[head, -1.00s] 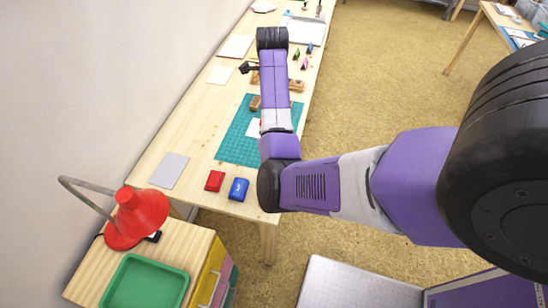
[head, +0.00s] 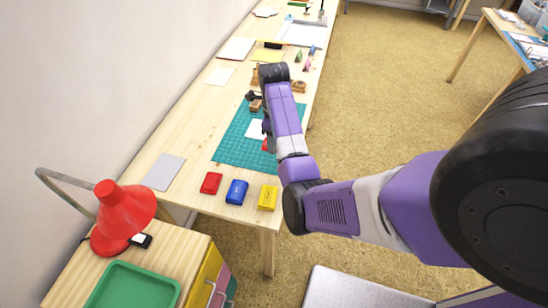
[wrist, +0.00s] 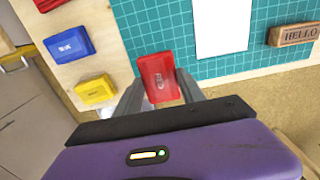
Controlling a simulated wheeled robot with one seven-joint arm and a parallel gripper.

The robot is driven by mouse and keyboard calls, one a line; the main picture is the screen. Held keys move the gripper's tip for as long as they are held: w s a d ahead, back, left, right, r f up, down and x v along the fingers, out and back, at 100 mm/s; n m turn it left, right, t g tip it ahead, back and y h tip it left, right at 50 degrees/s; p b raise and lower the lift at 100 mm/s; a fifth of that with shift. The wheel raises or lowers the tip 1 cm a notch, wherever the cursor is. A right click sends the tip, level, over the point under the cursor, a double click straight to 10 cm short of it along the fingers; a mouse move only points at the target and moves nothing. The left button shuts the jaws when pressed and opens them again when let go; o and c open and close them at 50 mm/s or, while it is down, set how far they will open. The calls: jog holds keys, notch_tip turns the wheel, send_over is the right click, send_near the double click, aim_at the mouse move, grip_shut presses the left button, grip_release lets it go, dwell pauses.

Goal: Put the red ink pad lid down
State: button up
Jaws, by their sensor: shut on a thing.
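My gripper (wrist: 162,88) is shut on the red ink pad lid (wrist: 160,76), a red rectangular piece with a pale mark. The lid is between the two grey fingers and appears over the edge of the green mat; its height above it is hard to tell. In the head view only a small part of the lid (head: 265,145) shows beside my purple forearm. A red ink pad (head: 211,183) lies on the table in front of the mat. Its corner also shows at the top left of the wrist view (wrist: 47,4).
A blue ink pad (head: 236,192) and a yellow ink pad (head: 268,198) lie in a row with the red one. White paper (wrist: 220,27) lies on the green cutting mat (head: 230,147). A wooden HELLO stamp (wrist: 294,36) is at the right. Bare table surrounds the pads.

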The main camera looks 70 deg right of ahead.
aim_at(274, 160)
jog(key=shift+f, duration=3.55)
jog(key=shift+f, duration=0.2)
jog(key=o, duration=1.3)
jog(key=shift+r, duration=0.1)
notch_tip(274, 160, up, 12)
jog(key=shift+r+p, duration=0.15)
jog(key=shift+p, duration=0.15)
